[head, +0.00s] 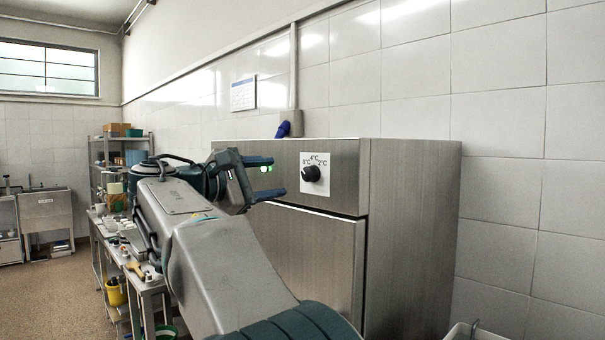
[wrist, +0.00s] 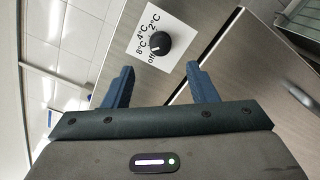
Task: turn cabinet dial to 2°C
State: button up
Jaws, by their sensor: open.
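The cabinet dial (head: 311,174) is a round black knob on a white label plate (head: 324,196) at the upper front of the steel cabinet (head: 412,220). In the wrist view the dial (wrist: 160,43) has off, 8°C, 4°C and 2°C around it. A small light mark on the knob appears to face the off side, but it is too small to be sure. My gripper (head: 278,177) is open, empty and just left of the dial in the head view, apart from it. In the wrist view my gripper (wrist: 155,84) has its two blue fingers short of the knob.
The cabinet door (head: 315,255) lies below the dial panel, and its handle (wrist: 300,95) shows in the wrist view. A worktable with small items (head: 135,265) and a shelf rack (head: 100,165) stand at left. A pale bin (head: 470,333) is at lower right.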

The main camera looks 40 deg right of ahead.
aim_at(306, 175)
jog(key=d, duration=0.3)
jog(key=d+p, duration=0.1)
jog(key=d, duration=0.5)
jog(key=shift+w+d+p, duration=0.2)
jog(key=shift+w+p, duration=0.1)
jog(key=shift+w, duration=0.05)
jog(key=c, duration=1)
